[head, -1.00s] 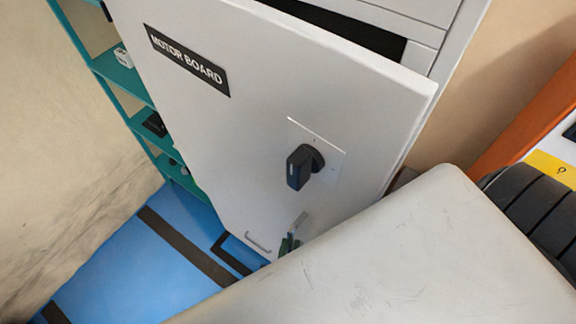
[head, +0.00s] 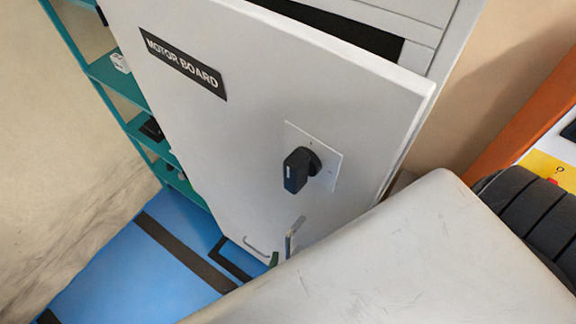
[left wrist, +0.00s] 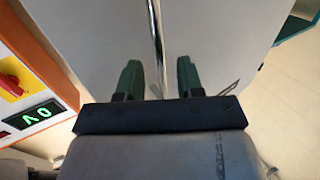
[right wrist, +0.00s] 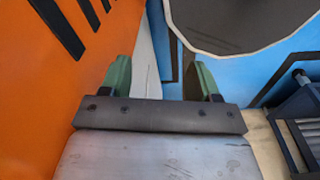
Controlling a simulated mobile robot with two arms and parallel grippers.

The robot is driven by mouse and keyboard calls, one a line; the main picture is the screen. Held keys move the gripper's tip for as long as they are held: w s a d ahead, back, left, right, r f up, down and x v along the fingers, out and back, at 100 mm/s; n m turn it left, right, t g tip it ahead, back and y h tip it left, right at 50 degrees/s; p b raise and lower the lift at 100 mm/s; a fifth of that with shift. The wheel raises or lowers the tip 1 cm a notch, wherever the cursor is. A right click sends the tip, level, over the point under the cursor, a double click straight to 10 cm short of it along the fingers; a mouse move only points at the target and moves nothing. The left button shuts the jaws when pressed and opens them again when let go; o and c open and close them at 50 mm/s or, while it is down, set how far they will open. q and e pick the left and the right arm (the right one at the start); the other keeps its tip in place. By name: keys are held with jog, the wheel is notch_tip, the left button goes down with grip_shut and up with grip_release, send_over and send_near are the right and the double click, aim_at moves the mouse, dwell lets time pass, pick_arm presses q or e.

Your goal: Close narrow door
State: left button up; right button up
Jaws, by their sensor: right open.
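The narrow door is the light grey MOTOR BOARD door (head: 240,130) of a cabinet. It stands ajar, with a dark gap along its top. It carries a black rotary knob (head: 300,170) and, lower, a slim metal handle (head: 291,238). My left gripper (head: 274,259) is mostly hidden behind my pale arm; only a green fingertip shows below the handle. In the left wrist view the green fingers of my left gripper (left wrist: 158,80) are apart, with a metal bar (left wrist: 157,40) running between them. My right gripper (right wrist: 156,78) is open and empty.
A teal shelf (head: 115,75) stands left of the door. The blue floor (head: 110,275) with dark stripes is clear at lower left. An orange machine (head: 530,120) is at the right; its orange surface (right wrist: 80,40) is close to my right gripper.

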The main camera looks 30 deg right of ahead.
pick_arm(q)
jog(key=b+v, duration=0.2)
jog(key=v, duration=0.7)
pick_arm(e)
jog(key=shift+f, duration=1.4)
jog(key=shift+c, duration=0.2)
